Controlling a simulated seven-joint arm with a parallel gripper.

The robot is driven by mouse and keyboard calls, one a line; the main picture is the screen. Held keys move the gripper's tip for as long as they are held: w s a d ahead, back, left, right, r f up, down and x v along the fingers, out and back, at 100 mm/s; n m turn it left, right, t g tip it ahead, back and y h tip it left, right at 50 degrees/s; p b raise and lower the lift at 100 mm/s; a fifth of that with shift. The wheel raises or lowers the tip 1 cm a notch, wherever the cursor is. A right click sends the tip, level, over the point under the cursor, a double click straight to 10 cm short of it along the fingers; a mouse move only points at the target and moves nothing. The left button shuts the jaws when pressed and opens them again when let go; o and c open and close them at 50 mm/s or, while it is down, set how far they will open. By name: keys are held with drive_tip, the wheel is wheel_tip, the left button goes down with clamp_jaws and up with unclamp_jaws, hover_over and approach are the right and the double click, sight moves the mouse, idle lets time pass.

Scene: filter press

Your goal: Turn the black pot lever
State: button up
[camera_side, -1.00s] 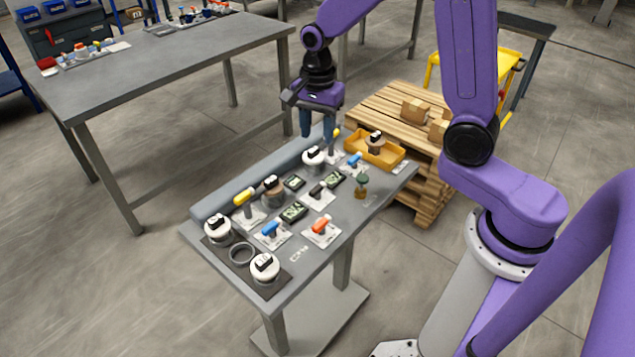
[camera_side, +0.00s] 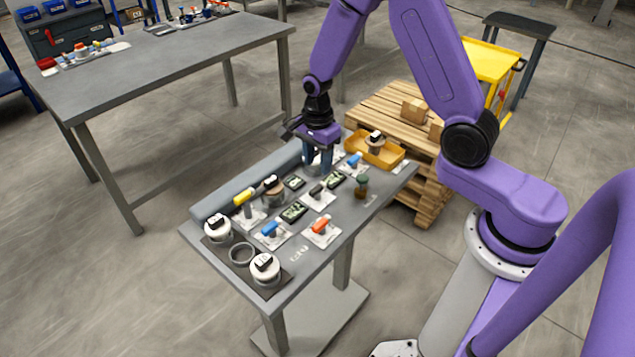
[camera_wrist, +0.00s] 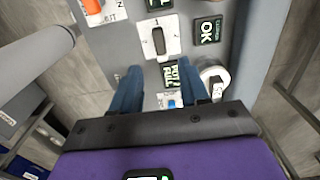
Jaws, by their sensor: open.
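The black lever (camera_side: 317,189) sits on a white plate in the middle of the small grey table in the side view. In the wrist view the black lever (camera_wrist: 158,40) stands on its white plate, ahead of my fingertips and apart from them. My gripper (camera_side: 318,168) is above the table, behind the lever in the side view, pointing down. In the wrist view my gripper (camera_wrist: 161,78) has its two blue fingers wide apart with nothing held between them. A "POT FULL" display (camera_wrist: 171,75) shows between the fingers.
Orange (camera_side: 321,225), blue (camera_side: 270,230) and yellow (camera_side: 243,197) levers stand near the black one. White-lidded pots (camera_side: 265,268) are at the table's near end. A white pot (camera_wrist: 213,78) is close beside my right finger in the wrist view. A yellow tray (camera_side: 386,158) lies at the far end.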

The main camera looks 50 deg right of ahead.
sight(318, 187)
drive_tip(key=shift+f, duration=3.95)
clamp_jaws()
